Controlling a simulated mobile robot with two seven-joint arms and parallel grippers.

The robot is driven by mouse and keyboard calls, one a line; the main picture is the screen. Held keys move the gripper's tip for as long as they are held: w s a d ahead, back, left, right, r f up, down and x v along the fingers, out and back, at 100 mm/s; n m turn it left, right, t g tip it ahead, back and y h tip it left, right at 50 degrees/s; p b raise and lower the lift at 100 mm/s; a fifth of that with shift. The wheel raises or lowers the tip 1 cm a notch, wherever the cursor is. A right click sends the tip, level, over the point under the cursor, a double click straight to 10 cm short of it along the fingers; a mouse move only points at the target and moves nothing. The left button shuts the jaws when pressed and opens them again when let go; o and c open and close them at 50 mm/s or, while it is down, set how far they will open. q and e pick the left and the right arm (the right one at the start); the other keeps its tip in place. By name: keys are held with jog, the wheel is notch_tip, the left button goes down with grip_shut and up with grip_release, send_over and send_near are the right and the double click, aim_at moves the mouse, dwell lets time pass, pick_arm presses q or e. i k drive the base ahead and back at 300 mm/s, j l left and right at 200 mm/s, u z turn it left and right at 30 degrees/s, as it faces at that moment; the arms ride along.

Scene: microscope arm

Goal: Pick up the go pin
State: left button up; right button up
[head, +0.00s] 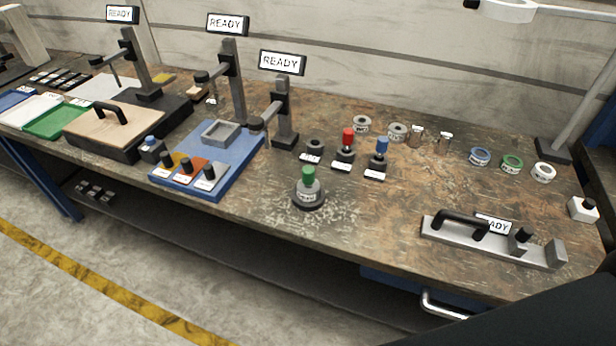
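I cannot read which piece is the go pin, as the labels are too small. A green-topped piece (308,180) with a grey, labelled body stands upright in a black round base near the middle of the bench. Behind it, a red-topped pin (348,138) and a blue-topped pin (381,148) stand upright in small dark holders with white labels. A similar dark holder (315,147) to their left has no coloured top. Neither of my grippers is in view.
The brown bench (395,205) is bare right of the green-topped piece. A blue fixture plate (227,172) lies left, below stands with READY signs. Several rings, including a blue ring (480,157), lie at the back right. A handled metal fixture (490,242) sits front right.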

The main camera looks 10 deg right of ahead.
aim_at(308, 171)
jog(key=j+z, duration=0.1)
jog(key=z, duration=0.3)
jog(key=j+z, duration=0.15)
jog(key=z, duration=0.25)
jog(key=i+j+z, duration=0.1)
jog(key=z, duration=0.3)
jog(key=j+z, duration=0.15)
jog(key=z, duration=0.25)
jog(key=k+j+z, duration=0.1)
jog(key=j+z, duration=0.2)
jog(key=k+j+z, duration=0.3)
jog(key=j, duration=0.2)
jog(key=k+j, duration=0.1)
jog(key=j, duration=0.3)
jog(key=k+j, duration=0.1)
jog(key=j, duration=0.3)
jog(key=z, duration=0.05)
